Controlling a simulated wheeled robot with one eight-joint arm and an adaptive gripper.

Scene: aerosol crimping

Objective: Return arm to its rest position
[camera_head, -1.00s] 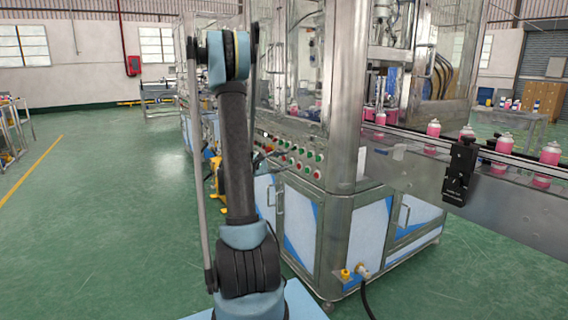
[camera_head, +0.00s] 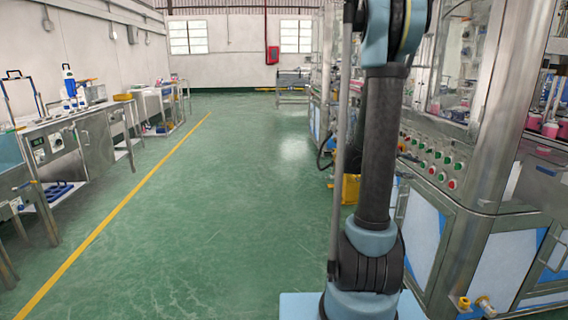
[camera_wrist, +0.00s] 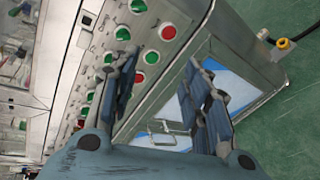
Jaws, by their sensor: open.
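My gripper (camera_wrist: 160,95) shows in the wrist view with its two dark blue fingers spread apart and nothing between them. Beyond the fingers lie the machine's control panel (camera_wrist: 150,22) with red and green buttons and a blue and white cabinet door (camera_wrist: 225,72). I cannot tell how far the fingers are from the machine. In the head view my arm stands upright in front of the machine (camera_head: 470,215), and the gripper itself is out of the picture.
Pink cans (camera_head: 549,129) stand on the machine's conveyor at the right. Steel benches (camera_head: 98,140) line the left wall. The green floor (camera_head: 210,200) with a yellow line (camera_head: 120,207) is clear between. A yellow fitting (camera_head: 464,303) sticks out low on the machine.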

